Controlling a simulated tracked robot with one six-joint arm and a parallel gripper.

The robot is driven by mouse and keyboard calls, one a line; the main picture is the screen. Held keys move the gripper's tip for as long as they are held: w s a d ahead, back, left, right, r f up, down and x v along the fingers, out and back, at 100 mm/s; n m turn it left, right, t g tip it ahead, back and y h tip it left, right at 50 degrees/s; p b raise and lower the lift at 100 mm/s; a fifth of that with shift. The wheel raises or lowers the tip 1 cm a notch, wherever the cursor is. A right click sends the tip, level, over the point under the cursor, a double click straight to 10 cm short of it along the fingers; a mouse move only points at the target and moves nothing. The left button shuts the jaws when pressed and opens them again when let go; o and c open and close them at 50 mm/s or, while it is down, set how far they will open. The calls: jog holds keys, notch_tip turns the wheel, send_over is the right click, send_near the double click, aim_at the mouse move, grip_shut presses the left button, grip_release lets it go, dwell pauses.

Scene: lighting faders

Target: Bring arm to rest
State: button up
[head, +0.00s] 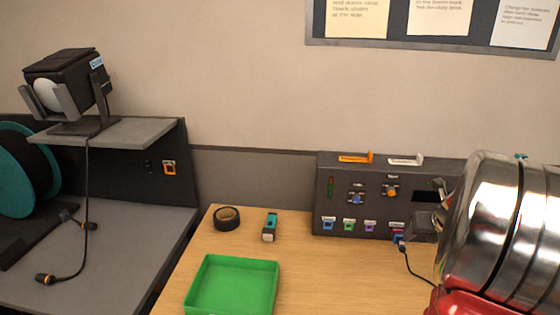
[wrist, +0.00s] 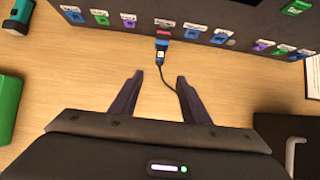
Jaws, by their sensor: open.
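My gripper (wrist: 158,92) is open in the wrist view, its two dark fingers apart with bare wood between them. It is over the table in front of a dark fader panel (wrist: 130,14). A blue plug on a black cable (wrist: 162,50) sits at the panel's lower edge just beyond the fingertips. No object is between the fingers. In the head view the panel (head: 322,190) stands at the back of the table, and my silver and red arm fills the right side. My fingers are hidden there.
A green tray (head: 232,259), a black tape roll (head: 227,217) and a teal-and-black device (head: 270,227) lie on the wooden table (head: 190,262). A stage lamp (head: 66,82) stands on a grey shelf (head: 140,132) at left. A dark block (wrist: 290,130) is right of my gripper.

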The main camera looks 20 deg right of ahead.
jog(key=s+a+r+m+y, duration=0.1)
jog(key=s+a+r+m, duration=0.1)
jog(key=a+m, duration=0.8)
jog(key=s+a+r+m+y, duration=0.1)
jog(key=s+a+r+m, duration=0.2)
jog(key=a+m, duration=0.7)
jog(key=s+a+r+m+y, duration=0.1)
jog(key=s+a+r+m, duration=0.2)
jog(key=a+m, duration=0.6)
jog(key=a, duration=1.7)
jog(key=shift+s+a+m+y, duration=0.25)
jog(key=shift+s+m+y, duration=0.05)
jog(key=shift+m, duration=0.1)
jog(key=shift+c, duration=0.2)
